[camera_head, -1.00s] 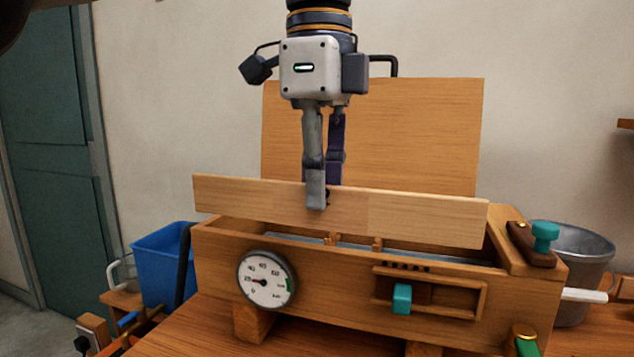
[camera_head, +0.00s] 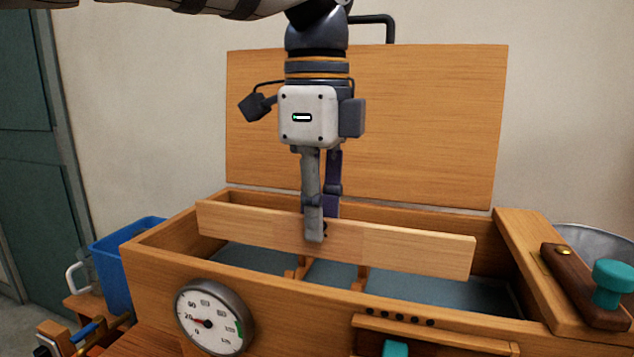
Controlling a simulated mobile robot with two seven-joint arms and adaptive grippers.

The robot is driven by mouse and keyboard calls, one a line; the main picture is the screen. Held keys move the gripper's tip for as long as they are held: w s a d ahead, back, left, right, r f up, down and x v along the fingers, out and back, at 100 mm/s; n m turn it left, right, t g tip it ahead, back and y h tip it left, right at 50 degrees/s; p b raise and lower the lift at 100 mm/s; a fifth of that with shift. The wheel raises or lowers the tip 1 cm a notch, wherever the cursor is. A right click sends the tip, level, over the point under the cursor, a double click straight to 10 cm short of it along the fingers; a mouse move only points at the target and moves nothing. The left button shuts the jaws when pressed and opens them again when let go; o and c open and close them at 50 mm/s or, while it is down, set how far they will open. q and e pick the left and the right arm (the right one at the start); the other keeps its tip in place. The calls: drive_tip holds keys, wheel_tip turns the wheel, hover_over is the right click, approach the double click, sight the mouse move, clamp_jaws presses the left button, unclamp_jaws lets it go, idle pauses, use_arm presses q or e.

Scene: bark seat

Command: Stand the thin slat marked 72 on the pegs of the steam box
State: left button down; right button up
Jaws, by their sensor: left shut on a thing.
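My left gripper (camera_head: 318,232) points down and is shut on the thin slat (camera_head: 400,251) near its middle. The slat is long, pale wood, held on edge and tilted slightly down to the right; no number shows on its visible face. It is over the open steam box (camera_head: 270,303), partly down between its walls. Two wooden pegs (camera_head: 299,267) (camera_head: 360,279) stand on the box floor beneath the slat; whether it touches them I cannot tell. The box's lid (camera_head: 430,120) stands open behind. My right gripper is out of view.
A round gauge (camera_head: 213,318) and a slider with a teal knob (camera_head: 395,348) are on the box front. A dark latch with a teal knob (camera_head: 613,283) lies on the right. A blue bin (camera_head: 115,270) stands left, and a metal bucket (camera_head: 597,243) is behind right.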

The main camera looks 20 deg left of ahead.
sight(317, 255)
use_arm(q)
drive_tip(key=shift+f, duration=3.1)
drive_tip(key=shift+f, duration=0.2)
drive_tip(key=c, duration=1.7)
unclamp_jaws()
drive_tip(key=shift+o, duration=0.2)
drive_tip(key=shift+r, duration=5.5)
